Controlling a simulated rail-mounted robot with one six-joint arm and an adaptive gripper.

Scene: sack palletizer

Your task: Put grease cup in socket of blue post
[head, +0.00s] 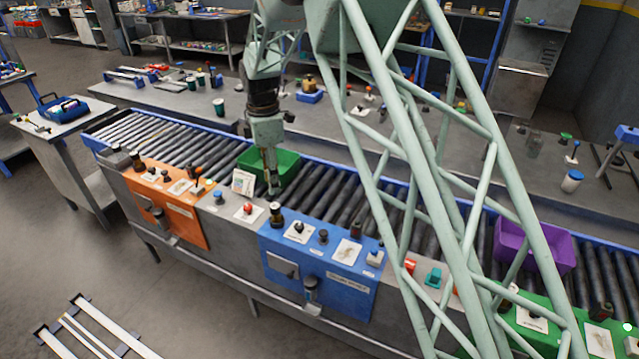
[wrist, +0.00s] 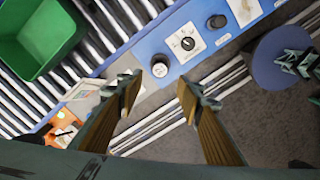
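The blue post (head: 318,272) is the blue control station at the front edge of the conveyor. At its left corner stands a small dark cylinder with a pale band (head: 276,213), which may be the grease cup; it also shows in the wrist view (wrist: 160,67). A dark cylindrical holder (head: 311,291) is on the post's front face; I cannot tell whether it is the socket. My gripper (head: 272,188) points down just behind the small cylinder. In the wrist view, its fingers (wrist: 156,88) are apart with nothing held, and the small cylinder shows beyond their gap.
A green bin (head: 288,170) sits on the rollers close beside my gripper. The blue post's top carries a dial (head: 299,229), a dark knob (head: 323,236) and a card (head: 347,251). An orange station (head: 165,205) stands left, and a purple bin (head: 535,245) sits right.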

